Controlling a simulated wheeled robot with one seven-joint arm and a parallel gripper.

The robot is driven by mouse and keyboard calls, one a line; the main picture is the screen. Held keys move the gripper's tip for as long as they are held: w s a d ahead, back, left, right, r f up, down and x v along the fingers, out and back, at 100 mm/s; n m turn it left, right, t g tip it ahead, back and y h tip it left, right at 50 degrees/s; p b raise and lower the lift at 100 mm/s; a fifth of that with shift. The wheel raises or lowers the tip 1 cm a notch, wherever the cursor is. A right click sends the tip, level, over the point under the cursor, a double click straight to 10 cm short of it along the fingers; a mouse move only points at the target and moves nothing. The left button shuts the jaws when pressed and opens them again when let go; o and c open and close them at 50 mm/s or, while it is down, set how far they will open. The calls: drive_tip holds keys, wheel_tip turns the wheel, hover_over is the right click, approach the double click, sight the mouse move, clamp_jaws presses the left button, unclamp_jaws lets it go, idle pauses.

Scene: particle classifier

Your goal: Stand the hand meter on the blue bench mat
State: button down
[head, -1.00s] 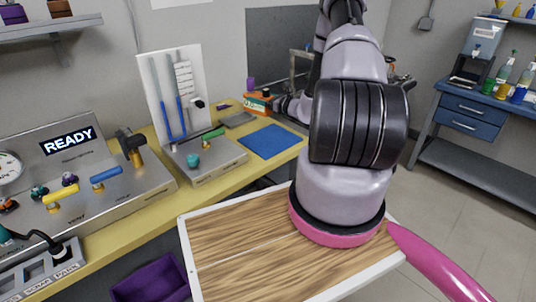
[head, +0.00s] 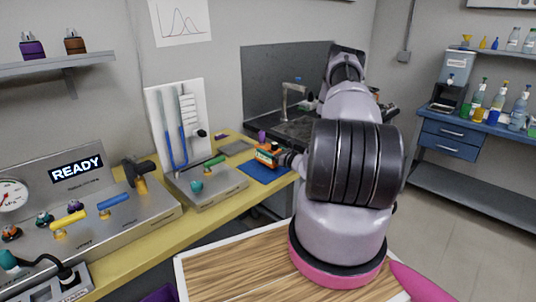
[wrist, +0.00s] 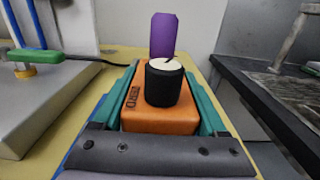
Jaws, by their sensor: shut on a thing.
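The hand meter (head: 267,157) is an orange block with a black, pale-topped knob; a purple upright piece stands at its far end. My gripper (head: 285,159) is shut on it. In the wrist view the meter (wrist: 160,121) sits between the teal fingers of my gripper (wrist: 160,90), one along each side. The meter looks upright. The blue bench mat (head: 265,175) lies on the yellow bench, and the meter is over its back part. I cannot tell whether the meter's underside touches the mat; the gripper hides part of it.
The steel unit with the green lever (head: 208,183) stands just left of the mat. A dark sink area with a tap (head: 290,92) lies behind and to the right. A wood-topped tray (head: 235,268) is in front of the bench.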

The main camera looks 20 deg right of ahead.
drive_tip(key=shift+f, duration=0.85)
unclamp_jaws()
drive_tip(key=shift+f, duration=0.15)
